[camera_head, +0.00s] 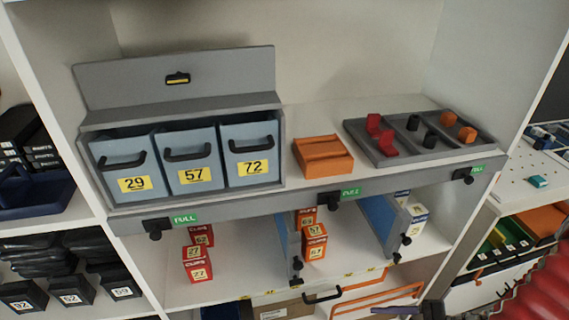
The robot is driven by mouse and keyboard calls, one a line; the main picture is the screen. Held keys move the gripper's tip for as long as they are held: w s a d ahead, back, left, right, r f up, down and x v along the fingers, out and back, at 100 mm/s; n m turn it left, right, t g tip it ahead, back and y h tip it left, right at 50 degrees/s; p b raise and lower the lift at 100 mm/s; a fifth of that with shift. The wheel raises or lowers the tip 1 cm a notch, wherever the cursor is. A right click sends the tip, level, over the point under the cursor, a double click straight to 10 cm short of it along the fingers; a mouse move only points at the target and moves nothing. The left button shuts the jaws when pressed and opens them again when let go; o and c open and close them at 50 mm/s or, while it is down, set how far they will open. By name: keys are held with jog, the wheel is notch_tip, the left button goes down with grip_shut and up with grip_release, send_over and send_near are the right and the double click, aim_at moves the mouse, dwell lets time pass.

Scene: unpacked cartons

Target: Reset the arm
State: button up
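A dark block with a grey-purple bar (398,310) shows at the bottom edge, right of centre. It looks like part of my gripper, but it is cut off by the frame. I cannot see two fingertips, nor whether anything is held.
A shelf holds blue-grey bins 29 (134,183), 57 (195,176) and 72 (252,167), an orange box (323,156) and a grey tray (372,152) with small blocks. Red cartons (197,271) and orange cartons (314,243) stand below. A red ribbed object (540,295) is lower right.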

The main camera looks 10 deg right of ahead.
jog(key=w+a+r+n+g+h, duration=0.25)
jog(key=r+n+h, duration=0.3)
jog(key=r, duration=0.45)
jog(key=w+a+r+n+g+h, duration=0.25)
jog(key=r+n+h, duration=0.3)
jog(key=r, duration=0.35)
jog(key=a+r+n+t, duration=0.4)
jog(key=a+r+n, duration=0.1)
jog(key=a+r, duration=0.5)
jog(key=shift+s+a+r, duration=0.15)
jog(key=shift+a+r, duration=0.05)
jog(key=shift+a, duration=0.35)
